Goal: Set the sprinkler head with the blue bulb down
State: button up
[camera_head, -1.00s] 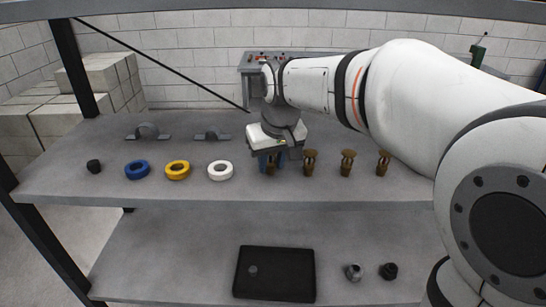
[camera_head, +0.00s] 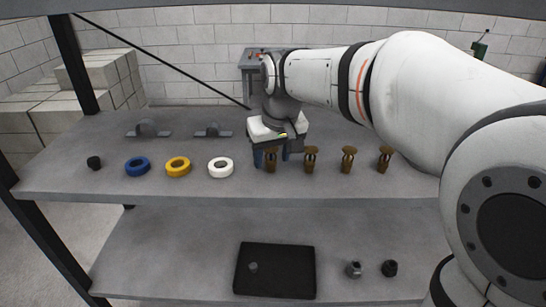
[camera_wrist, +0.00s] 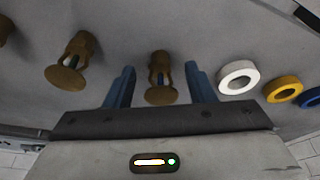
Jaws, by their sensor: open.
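Several brass sprinkler heads stand upright in a row on the upper shelf (camera_head: 330,187). The leftmost sprinkler head (camera_head: 271,160) is between the fingers of my gripper (camera_head: 271,155). In the wrist view my gripper (camera_wrist: 159,70) is open, with one blue finger on each side of this sprinkler head (camera_wrist: 160,94) and a visible gap on both sides. Its bulb looks bluish but is too small to be sure. The neighbouring sprinkler head (camera_wrist: 70,62) is outside the fingers. The others are to the right in the head view (camera_head: 311,158), (camera_head: 348,159), (camera_head: 384,160).
White (camera_head: 220,175), yellow (camera_head: 177,176) and blue (camera_head: 137,175) rings and a black fitting (camera_head: 94,163) lie left of my gripper. Two grey clamps (camera_head: 148,122), (camera_head: 212,125) sit behind. The lower shelf has a black tray (camera_head: 240,275) and two fittings (camera_head: 354,268), (camera_head: 390,268).

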aim_at(273, 151)
jog(key=v, duration=0.4)
jog(key=s+d+b, duration=0.4)
jog(key=s, duration=0.7)
jog(key=s+d+f+m, duration=0.1)
jog(key=s+d+f, duration=0.1)
jog(key=f, duration=0.3)
jog(key=s+d+f+m, duration=0.1)
jog(key=s+d+f, duration=0.1)
jog(key=d+f, duration=0.2)
jog(key=s+d+f+m+h, duration=0.1)
jog(key=s+d+f+m, duration=0.1)
jog(key=f, duration=0.6)
jog(key=shift+s+d, duration=0.4)
jog(key=shift+d, duration=0.45)
